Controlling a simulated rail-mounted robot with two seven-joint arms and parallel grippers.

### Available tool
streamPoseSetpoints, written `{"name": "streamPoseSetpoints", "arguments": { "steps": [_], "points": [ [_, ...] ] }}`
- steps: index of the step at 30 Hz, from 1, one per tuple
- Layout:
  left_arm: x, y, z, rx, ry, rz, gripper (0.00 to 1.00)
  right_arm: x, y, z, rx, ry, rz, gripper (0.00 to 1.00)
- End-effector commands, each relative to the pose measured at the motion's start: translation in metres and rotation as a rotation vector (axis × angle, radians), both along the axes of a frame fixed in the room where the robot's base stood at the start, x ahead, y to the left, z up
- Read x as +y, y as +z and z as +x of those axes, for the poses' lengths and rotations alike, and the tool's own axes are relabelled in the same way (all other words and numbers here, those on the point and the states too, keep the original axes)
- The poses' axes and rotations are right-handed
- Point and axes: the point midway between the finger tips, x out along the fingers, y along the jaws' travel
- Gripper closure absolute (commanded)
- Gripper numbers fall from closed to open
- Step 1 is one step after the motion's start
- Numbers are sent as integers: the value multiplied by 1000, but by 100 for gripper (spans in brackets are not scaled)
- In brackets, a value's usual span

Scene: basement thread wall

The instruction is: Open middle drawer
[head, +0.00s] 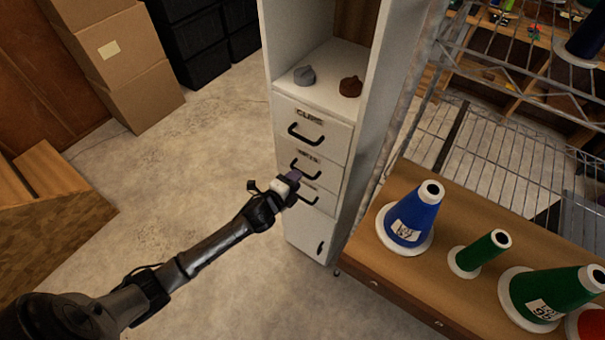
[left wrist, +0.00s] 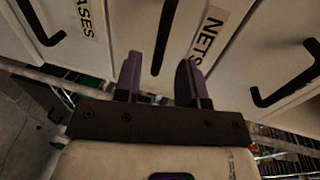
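The middle drawer (head: 322,162) of the white cabinet is shut, with a dark bar handle (head: 298,170). In the left wrist view its label reads "NETS" (left wrist: 207,36), and its handle (left wrist: 164,28) runs down between my finger lines. My left gripper (head: 294,177) is in front of the drawers, close to the middle handle and partly hiding the drawer below. The left wrist view shows its two purple fingers (left wrist: 160,80) apart, on either side of the handle; I cannot tell whether they touch it. My right gripper is not in view.
The top drawer (head: 335,133) and lower drawer (head: 327,200) look shut. A grey and a brown item sit on the shelf above. A wooden table (head: 395,265) with several thread cones stands right of the cabinet. Cardboard boxes (head: 115,60) stand back left. The floor in front is clear.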

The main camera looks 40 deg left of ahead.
Motion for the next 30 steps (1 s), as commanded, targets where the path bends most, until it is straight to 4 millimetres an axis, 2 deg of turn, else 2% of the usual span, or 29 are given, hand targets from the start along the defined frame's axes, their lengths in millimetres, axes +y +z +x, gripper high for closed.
{"name": "streamPoseSetpoints", "arguments": {
  "steps": [3,9,23,30],
  "points": [
    [1,-4,19,-1,0,-2,63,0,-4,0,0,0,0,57],
    [2,-9,37,0,0,-2,63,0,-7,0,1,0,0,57],
    [2,-10,45,1,0,-2,63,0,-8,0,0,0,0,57],
    [2,-10,45,1,0,-2,83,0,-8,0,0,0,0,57]
  ]
}}
